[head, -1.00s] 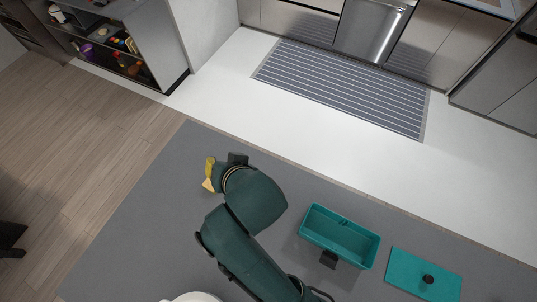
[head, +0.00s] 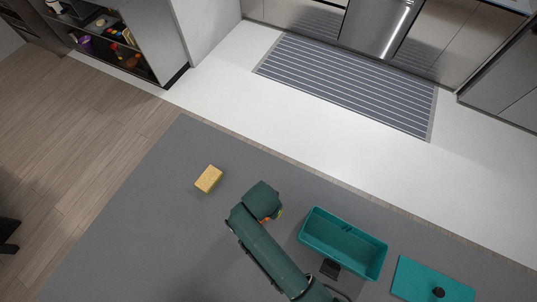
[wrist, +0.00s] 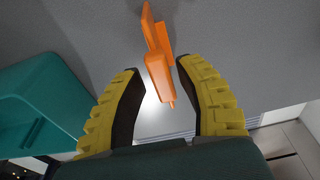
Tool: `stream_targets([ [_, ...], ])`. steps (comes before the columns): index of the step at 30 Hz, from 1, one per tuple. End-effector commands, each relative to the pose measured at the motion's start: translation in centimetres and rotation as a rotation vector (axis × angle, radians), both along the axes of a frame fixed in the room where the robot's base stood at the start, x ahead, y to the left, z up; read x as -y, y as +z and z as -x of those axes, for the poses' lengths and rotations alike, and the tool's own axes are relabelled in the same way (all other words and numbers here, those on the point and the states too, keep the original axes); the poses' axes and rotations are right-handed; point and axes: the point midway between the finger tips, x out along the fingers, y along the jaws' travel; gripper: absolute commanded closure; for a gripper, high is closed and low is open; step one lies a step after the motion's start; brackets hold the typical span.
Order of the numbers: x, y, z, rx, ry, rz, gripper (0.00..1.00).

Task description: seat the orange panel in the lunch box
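The orange panel (wrist: 157,40) is in the wrist view, just beyond and partly between my fingertips. It looks like a thin upright piece with a block-like part towards me. My gripper (wrist: 160,74) is open, its two yellow pads apart, with a gap visible on each side of the panel. In the head view my arm hides most of the panel; a small orange bit shows at its right edge. The open teal lunch box (head: 340,246) stands just right of my arm and looks empty. Its side also shows at left in the wrist view (wrist: 38,105).
A teal lid (head: 425,279) with a dark knob lies right of the box. A yellow sponge-like block (head: 209,179) lies alone at the left of the grey surface (head: 150,220). The surface between the block and my arm is clear.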

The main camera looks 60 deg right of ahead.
Motion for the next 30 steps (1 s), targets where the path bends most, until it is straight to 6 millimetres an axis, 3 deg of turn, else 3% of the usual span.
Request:
stream_targets([
  [6, 0.3, -3.8, -0.2, -0.003, 0.000, -0.001, 0.64],
  [15, 0.4, -4.3, -0.2, 0.000, 0.000, 0.000, 0.64],
  [21, 0.4, -4.3, -0.2, 0.000, 0.000, 0.000, 1.00],
  [30, 0.4, -4.3, -0.2, 0.000, 0.000, 0.000, 1.00],
])
